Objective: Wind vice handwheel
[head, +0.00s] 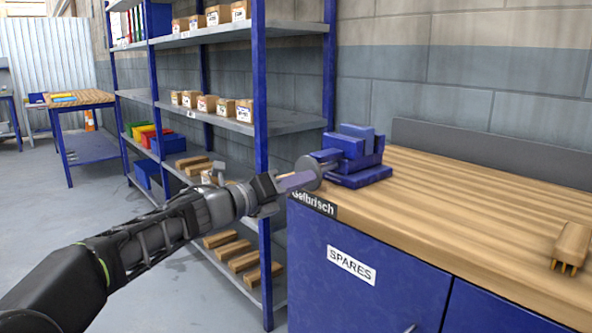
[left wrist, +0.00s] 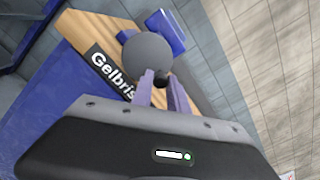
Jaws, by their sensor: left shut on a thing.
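The blue vice (head: 358,155) sits on the left end of the wooden bench top. Its round grey handwheel (head: 308,172) faces left, out past the bench edge. My left gripper (head: 312,178) reaches in from the left and its fingers are at the handwheel. In the left wrist view the grey wheel disc (left wrist: 147,54) is in front of my two fingers (left wrist: 163,82), with a dark knob between their tips. The left gripper is shut on that handwheel knob. The blue vice body (left wrist: 165,32) shows behind the wheel. My right gripper is out of view.
The wooden bench top (head: 460,205) is mostly clear, with a wooden brush (head: 572,246) at its right. A blue cabinet (head: 385,295) labelled SPARES is below. A blue-framed shelf rack (head: 262,120) with boxes stands close behind my left arm.

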